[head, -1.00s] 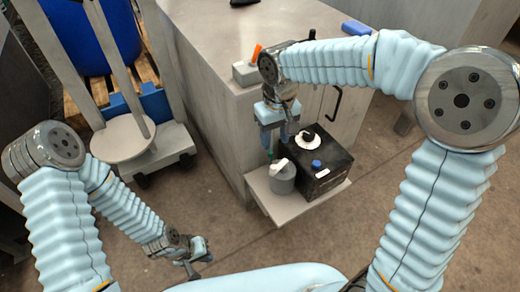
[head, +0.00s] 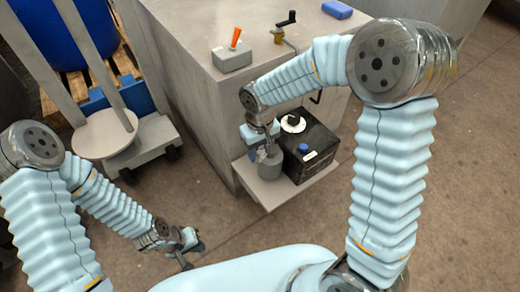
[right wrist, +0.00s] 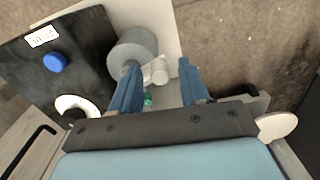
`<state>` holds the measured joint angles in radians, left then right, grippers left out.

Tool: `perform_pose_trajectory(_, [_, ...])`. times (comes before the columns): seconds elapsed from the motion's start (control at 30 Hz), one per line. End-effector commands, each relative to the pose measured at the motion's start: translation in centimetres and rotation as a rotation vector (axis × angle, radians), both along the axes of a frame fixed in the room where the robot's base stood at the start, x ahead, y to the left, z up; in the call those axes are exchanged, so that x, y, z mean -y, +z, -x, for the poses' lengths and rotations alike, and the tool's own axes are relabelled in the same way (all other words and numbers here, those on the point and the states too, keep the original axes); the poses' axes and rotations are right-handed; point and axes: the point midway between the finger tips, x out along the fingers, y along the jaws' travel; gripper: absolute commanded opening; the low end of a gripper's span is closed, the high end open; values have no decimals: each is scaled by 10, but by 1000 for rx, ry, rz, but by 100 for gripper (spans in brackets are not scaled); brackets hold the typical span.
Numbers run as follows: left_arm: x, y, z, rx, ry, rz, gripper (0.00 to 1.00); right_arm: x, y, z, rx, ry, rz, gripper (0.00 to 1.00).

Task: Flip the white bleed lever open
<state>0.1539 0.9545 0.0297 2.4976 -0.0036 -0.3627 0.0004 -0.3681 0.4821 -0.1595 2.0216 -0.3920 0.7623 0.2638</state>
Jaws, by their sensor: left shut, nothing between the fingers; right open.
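The white bleed lever (right wrist: 158,71) is on the side of a grey cylinder (right wrist: 130,47), which also stands on the low shelf in the head view (head: 270,168). In the right wrist view my right gripper (right wrist: 160,66) is open, with one blue finger on each side of the lever; I cannot tell whether either finger touches it. In the head view my right gripper (head: 260,150) is at the cylinder and hides the lever. My left gripper (head: 192,252) is shut and empty, low at the front, away from the shelf.
A black box (head: 313,160) with a blue cap (head: 303,147) and a white dial (head: 293,123) stands right beside the cylinder on the shelf (head: 272,198). A grey switch box (head: 232,58) with an orange lever and a black crank (head: 287,20) are on the cabinet top.

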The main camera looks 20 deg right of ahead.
Motion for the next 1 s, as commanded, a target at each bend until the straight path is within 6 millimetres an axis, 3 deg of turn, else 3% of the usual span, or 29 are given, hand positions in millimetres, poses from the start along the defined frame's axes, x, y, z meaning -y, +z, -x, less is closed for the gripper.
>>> perform_pose_trajectory(0.2, [0,0,0,0,0,0,0,0,0,0,0,0,0,45])
perform_pose_trajectory(0.5, [0,0,0,0,0,0,0,0,0,0,0,0,0,0])
perform_pose_trajectory(0.67, [0,-2,0,0,0,0,0,-1,-1,-1,1,-18,0,0])
perform_pose_trajectory(1.0, [0,-12,0,0,2,-1,0,-8,0,-16,1,-321,0,0])
